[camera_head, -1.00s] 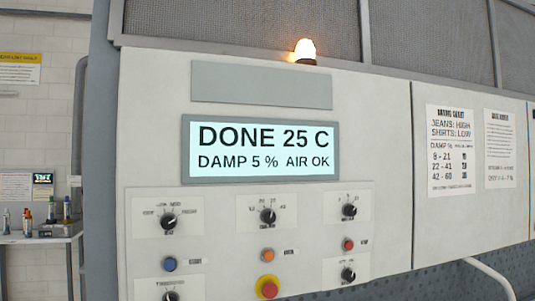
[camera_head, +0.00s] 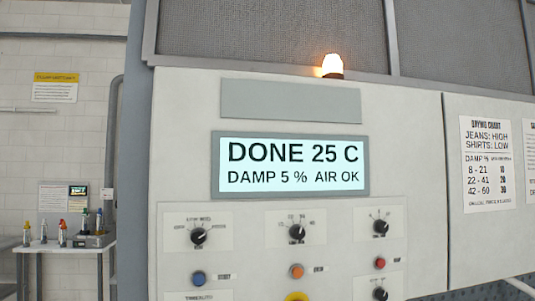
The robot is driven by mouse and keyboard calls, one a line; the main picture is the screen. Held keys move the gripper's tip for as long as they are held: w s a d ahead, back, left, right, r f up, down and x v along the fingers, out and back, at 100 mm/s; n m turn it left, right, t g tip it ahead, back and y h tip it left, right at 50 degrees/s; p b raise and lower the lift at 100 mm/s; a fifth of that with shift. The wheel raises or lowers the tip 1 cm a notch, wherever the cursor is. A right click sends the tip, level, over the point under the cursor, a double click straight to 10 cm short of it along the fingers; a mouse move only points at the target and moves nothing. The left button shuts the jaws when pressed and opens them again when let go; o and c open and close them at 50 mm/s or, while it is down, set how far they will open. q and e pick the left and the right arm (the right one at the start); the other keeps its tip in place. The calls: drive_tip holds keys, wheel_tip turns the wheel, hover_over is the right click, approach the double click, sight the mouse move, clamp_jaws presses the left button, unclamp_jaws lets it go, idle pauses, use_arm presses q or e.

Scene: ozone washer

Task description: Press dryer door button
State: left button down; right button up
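The dryer's control panel (camera_head: 340,235) fills the middle of the head view. Its display (camera_head: 292,166) reads "DONE 25 C, DAMP 5 %, AIR OK". Below are black knobs, a blue button (camera_head: 198,279), an orange button (camera_head: 297,271) and a red button (camera_head: 380,263). The small button labels are too blurred to read, so I cannot tell which is the door button. The top of a yellow-rimmed button (camera_head: 297,296) shows at the bottom edge. Neither of my grippers is in view.
A lit amber lamp (camera_head: 332,66) stands on top of the panel. A drying chart (camera_head: 487,163) is on the panel at right. At left, a small table (camera_head: 62,247) holds several bottles against a white brick wall. A grey post stands beside the dryer.

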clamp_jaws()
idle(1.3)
